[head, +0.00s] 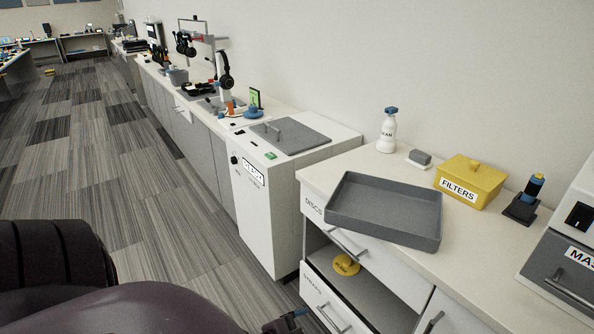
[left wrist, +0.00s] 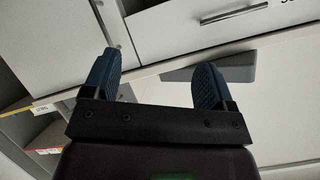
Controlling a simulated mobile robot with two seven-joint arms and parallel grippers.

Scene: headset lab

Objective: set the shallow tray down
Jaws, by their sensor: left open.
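The shallow grey tray (head: 385,229) rests on the pale counter, empty, with its near left corner appearing to reach over the front edge. A grey part of it also shows in the left wrist view (left wrist: 240,66) behind the right-hand finger. My left gripper (left wrist: 160,78) is open, its two blue fingertips wide apart with nothing between them. In the head view only a bit of this gripper (head: 290,322) shows at the bottom edge, low in front of the drawers and apart from the tray. My right gripper is not in view.
Behind the tray stand a white spray bottle (head: 387,132), a grey block (head: 420,157) and a yellow FILTERS box (head: 470,184). A dark stand (head: 522,205) is to the right. A white lidded cabinet (head: 265,200) is left. Drawers with handles (head: 347,245) lie below.

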